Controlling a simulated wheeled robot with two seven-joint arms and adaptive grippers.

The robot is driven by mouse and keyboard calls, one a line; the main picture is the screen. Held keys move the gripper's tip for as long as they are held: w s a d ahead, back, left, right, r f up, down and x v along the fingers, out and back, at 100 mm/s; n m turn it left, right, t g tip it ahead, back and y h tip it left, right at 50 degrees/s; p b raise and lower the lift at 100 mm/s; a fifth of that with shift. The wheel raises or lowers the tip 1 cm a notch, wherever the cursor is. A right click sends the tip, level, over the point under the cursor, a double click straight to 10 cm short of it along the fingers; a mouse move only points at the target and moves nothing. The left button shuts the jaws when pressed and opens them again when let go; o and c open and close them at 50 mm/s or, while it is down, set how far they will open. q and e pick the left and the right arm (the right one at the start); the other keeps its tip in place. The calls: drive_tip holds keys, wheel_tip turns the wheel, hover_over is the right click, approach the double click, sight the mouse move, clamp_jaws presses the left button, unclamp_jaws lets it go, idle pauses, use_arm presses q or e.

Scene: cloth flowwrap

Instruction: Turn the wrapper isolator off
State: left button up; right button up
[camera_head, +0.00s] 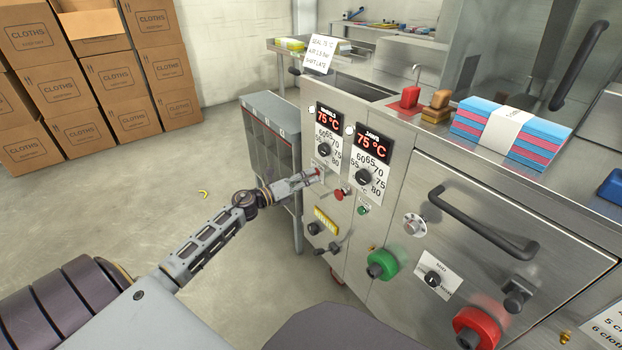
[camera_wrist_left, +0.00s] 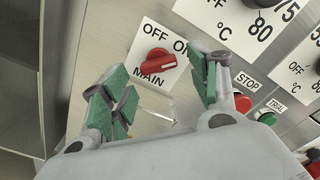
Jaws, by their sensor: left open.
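The wrapper isolator is a red rotary knob (camera_wrist_left: 158,61) on a white plate marked OFF, ON and MAIN. In the left wrist view its grip lies across the plate, its right end just below the partly hidden ON label. In the head view only a bit of red (camera_head: 320,172) shows at my gripper's tip. My left gripper (camera_head: 310,178) is open in front of the panel. In the left wrist view its green-padded fingers (camera_wrist_left: 165,80) stand apart, one on either side of the knob; I cannot tell whether they touch it. My right gripper is not in view.
A red STOP button (camera_wrist_left: 242,103) and a green TRIAL button (camera_wrist_left: 268,117) sit right of the knob. Two 75 °C displays with dials (camera_head: 363,176) are nearby. A grey rack (camera_head: 272,125) stands left of the machine. Floor (camera_head: 150,215) is mostly clear, with a small yellow peel-like item.

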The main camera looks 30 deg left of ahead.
use_arm(q)
drive_tip(key=shift+x, duration=1.1)
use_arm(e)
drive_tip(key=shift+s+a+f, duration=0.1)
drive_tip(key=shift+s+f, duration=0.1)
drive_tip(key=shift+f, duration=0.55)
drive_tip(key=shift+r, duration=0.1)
use_arm(q)
drive_tip(key=c, duration=1)
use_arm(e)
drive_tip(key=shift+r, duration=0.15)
